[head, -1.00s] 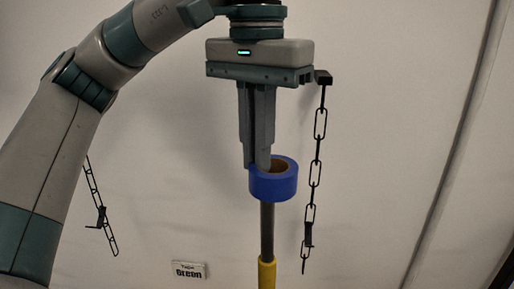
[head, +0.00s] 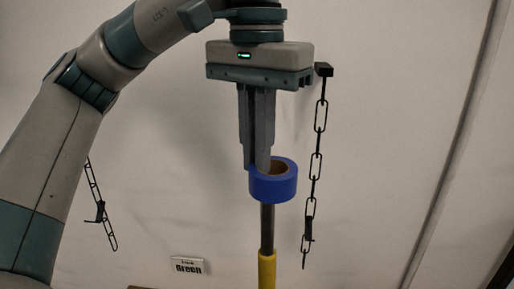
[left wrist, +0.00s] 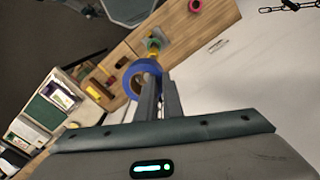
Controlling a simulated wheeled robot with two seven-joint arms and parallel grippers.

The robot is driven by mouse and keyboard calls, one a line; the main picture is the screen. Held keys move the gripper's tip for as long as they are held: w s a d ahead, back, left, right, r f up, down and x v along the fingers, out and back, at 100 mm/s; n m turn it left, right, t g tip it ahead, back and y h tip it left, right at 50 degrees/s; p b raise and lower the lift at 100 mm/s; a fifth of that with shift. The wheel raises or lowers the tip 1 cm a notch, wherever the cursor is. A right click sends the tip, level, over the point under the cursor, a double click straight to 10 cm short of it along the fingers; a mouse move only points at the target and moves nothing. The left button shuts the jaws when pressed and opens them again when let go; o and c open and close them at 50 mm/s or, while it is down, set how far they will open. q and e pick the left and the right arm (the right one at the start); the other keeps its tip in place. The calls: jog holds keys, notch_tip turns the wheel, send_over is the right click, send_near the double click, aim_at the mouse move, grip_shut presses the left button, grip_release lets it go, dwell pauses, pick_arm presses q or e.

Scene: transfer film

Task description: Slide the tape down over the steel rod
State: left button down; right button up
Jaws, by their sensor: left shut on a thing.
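My left gripper (head: 257,163) points straight down in the head view, shut on the wall of the blue tape roll (head: 274,188). The roll's brown inner core faces up and its hole is partly visible. The dark steel rod (head: 267,230) stands upright directly below the roll, rising from a yellow sleeve (head: 267,270). Its top end is hidden, so I cannot tell whether it is inside the hole. In the left wrist view the blue tape (left wrist: 129,79) shows at the fingertips (left wrist: 150,75). My right gripper is not in view.
A black chain (head: 318,158) hangs right of the gripper; another chain (head: 101,210) hangs at the left. The left wrist view shows a wooden table (left wrist: 125,55), a pink roll (left wrist: 195,6) and shelves (left wrist: 52,100).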

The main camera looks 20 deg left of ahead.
pick_arm(q)
jog(key=shift+f+b, duration=0.3)
jog(key=shift+f, duration=0.2)
jog(key=c, duration=1.8)
grip_release()
jog(key=shift+a, duration=0.1)
jog(key=shift+r, duration=0.75)
notch_tip(320, 180, up, 16)
jog(key=shift+p, duration=0.65)
jog(key=shift+s+f, duration=0.1)
